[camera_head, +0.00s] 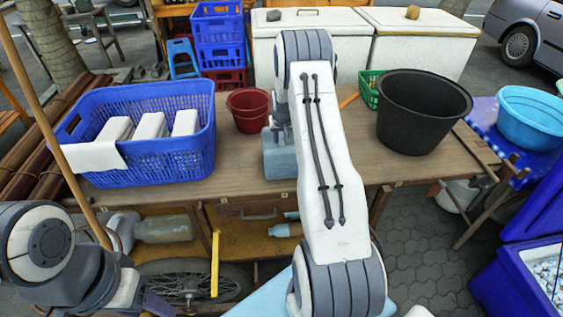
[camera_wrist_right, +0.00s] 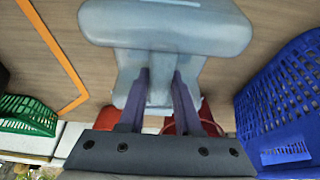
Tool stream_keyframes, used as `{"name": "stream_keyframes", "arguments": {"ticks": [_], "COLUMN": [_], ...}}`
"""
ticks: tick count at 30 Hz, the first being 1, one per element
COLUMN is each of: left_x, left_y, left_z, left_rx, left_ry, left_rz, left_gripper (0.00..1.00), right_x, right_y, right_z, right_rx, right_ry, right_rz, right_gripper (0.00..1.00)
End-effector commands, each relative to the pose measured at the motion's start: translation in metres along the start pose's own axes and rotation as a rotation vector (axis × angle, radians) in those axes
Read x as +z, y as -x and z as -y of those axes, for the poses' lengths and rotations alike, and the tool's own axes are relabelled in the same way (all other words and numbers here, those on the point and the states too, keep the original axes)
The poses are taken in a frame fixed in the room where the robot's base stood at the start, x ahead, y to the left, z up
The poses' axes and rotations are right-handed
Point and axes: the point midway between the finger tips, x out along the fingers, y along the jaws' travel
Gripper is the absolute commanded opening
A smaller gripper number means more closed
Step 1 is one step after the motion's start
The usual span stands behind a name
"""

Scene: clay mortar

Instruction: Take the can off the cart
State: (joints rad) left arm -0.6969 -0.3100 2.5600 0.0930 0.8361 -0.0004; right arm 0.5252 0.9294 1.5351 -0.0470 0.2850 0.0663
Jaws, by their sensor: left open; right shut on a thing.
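The can (camera_head: 277,154), pale blue-grey, is over the middle of the wooden cart top (camera_head: 232,160), partly hidden behind my right arm. My right gripper is hidden in the head view. In the right wrist view its two fingers (camera_wrist_right: 160,88) are shut on a narrow part of the can (camera_wrist_right: 165,28), with the wide body beyond them. I cannot tell whether the can touches the cart top. My left gripper (camera_head: 150,298) is low at the left, in front of the cart, apart from the can and partly cut off.
A blue basket (camera_head: 150,165) with white blocks stands on the cart's left. A red bucket (camera_head: 248,112) is just left of the can. A black tub (camera_head: 422,118) and a green basket (camera_head: 369,90) are on the right. A wooden pole (camera_head: 50,130) stands at front left.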

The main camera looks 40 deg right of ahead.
Motion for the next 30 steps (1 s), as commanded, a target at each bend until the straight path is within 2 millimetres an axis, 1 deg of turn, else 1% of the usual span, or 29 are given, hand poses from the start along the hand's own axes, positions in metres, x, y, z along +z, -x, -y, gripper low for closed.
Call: {"name": "stream_keyframes", "arguments": {"ticks": [2, 10, 14, 26, 30], "left_x": [0.000, 0.000, 0.000, 0.001, 0.001], "left_y": [0.000, 0.000, -0.002, -0.012, -0.015], "left_z": [0.000, 0.000, 0.000, 0.001, 0.001], "left_rx": [0.000, 0.000, 0.000, 0.000, 0.000], "left_ry": [0.000, 0.000, 0.000, 0.000, 0.000], "left_rz": [0.000, 0.000, 0.000, 0.000, 0.000], "left_gripper": [0.57, 0.57, 0.57, 0.57, 0.57], "right_x": [-0.003, -0.004, -0.006, -0.019, -0.015], "right_y": [0.002, 0.003, 0.007, 0.039, 0.047], "right_z": [0.000, 0.000, 0.000, 0.000, -0.011], "right_rx": [0.000, 0.000, 0.000, 0.000, 0.001], "right_ry": [0.000, 0.000, 0.000, 0.001, -0.003], "right_rz": [-0.006, -0.007, -0.008, -0.010, -0.007], "right_gripper": [0.00, 0.00, 0.00, 0.00, 0.00]}}
